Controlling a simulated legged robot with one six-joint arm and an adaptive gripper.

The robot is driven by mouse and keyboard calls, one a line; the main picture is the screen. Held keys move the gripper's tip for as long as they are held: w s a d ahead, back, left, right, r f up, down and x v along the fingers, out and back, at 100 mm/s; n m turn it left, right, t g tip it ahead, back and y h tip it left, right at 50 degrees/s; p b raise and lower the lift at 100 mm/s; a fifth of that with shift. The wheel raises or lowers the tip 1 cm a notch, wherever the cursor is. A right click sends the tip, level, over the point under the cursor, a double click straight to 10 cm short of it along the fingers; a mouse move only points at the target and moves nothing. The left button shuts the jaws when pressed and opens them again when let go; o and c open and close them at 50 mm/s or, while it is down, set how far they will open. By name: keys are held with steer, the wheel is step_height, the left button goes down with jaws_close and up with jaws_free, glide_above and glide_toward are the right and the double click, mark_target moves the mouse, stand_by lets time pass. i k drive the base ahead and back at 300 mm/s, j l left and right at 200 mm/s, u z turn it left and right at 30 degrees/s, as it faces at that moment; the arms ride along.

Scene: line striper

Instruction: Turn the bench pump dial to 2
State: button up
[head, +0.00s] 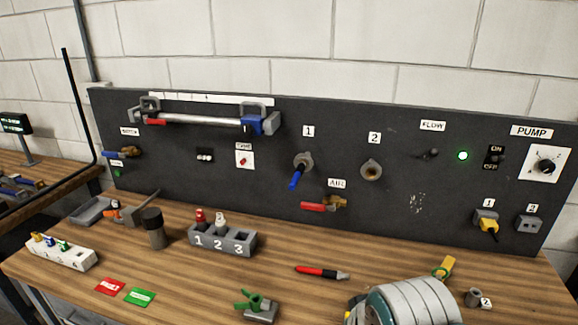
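The pump dial (546,166) is a round black knob on a square white plate (536,176) at the far right of the dark upright panel. A white PUMP label (531,131) sits above it. Small marks ring the knob, but they are too small to read, and I cannot tell which number the dial points to. To its left is the black ON/OFF switch (494,157); its lever position is unclear. A green light (463,155) glows beside the switch.
Below the dial are a socket with a yellow plug (488,226) and a grey socket (529,224). Space directly before the dial looks clear.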

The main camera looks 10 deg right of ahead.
mark_target(547, 166)
steer(key=z, duration=1.75)
